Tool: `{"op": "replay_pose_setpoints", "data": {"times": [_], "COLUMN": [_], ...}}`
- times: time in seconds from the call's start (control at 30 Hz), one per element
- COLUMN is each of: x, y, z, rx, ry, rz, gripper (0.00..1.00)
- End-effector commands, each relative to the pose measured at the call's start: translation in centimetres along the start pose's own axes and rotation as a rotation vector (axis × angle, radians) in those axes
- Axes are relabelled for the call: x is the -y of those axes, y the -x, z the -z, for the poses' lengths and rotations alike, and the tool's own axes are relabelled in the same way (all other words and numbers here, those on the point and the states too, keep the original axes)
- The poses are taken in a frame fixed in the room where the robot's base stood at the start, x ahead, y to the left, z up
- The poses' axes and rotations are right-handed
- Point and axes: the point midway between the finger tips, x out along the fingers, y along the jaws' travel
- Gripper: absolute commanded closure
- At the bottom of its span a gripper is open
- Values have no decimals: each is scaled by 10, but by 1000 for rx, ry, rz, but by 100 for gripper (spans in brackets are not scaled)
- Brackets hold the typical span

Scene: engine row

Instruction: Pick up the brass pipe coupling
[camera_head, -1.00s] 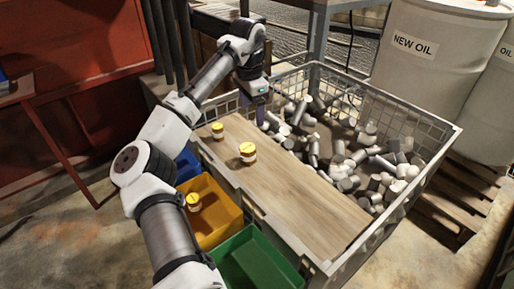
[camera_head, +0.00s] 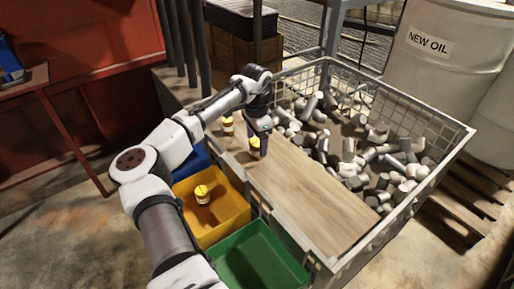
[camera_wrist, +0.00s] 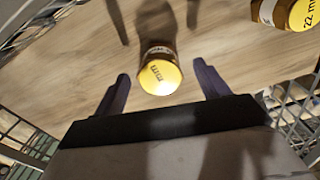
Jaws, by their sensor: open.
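A short brass-coloured coupling with a yellow top (camera_head: 255,146) stands on the wooden board. In the wrist view the coupling (camera_wrist: 160,76) is between my open fingers, with gaps on both sides; its top carries dark "mm" lettering. My gripper (camera_head: 259,143) is open, pointing down over it, and partly hides it in the head view. A second yellow-topped piece (camera_head: 227,123) stands at the board's far left; in the wrist view such a piece (camera_wrist: 296,14) shows "22 m" at upper right. A third yellow-topped piece (camera_head: 202,193) is in the yellow bin.
The wooden board (camera_head: 310,200) lies across the wire basket (camera_head: 440,165), beside a heap of grey and white cylinders (camera_head: 355,150). A yellow bin (camera_head: 225,215), green bin (camera_head: 255,262) and blue bin (camera_head: 194,160) line the board's left side. Oil drums stand behind.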

Motion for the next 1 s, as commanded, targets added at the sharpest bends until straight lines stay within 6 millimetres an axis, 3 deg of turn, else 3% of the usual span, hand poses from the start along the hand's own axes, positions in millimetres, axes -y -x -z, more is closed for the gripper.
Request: {"op": "replay_pose_setpoints", "data": {"times": [0.13, 0.37, 0.8, 1.0], "x": [-1, -1, 0, 0], "y": [-12, -13, -12, -12], "z": [0, 1, 1, 1], "rx": [0, -1, -1, -1], "ry": [-1, -1, -1, -1], "rz": [0, 0, 1, 1], "gripper": [26, 28, 83, 83]}}
